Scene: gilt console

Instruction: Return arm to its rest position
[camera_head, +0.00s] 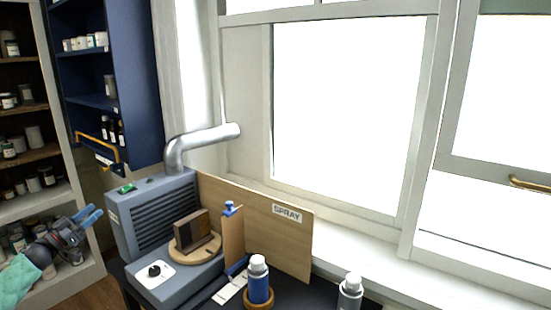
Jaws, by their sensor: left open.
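My left gripper (91,216) is at the lower left, on the end of my left arm. Its two blue fingers are apart with nothing visible between them. It is in front of the white shelving and left of the grey spray extractor unit (150,215), apart from it. My right gripper does not show.
The extractor has a silver duct (200,143) and a round wooden turntable (196,252) bearing a brown block (192,230). A wooden board (290,238) marked SPRAY stands behind a blue-labelled bottle (258,283). Another bottle (350,292) stands right. A blue cabinet (140,90) hangs above.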

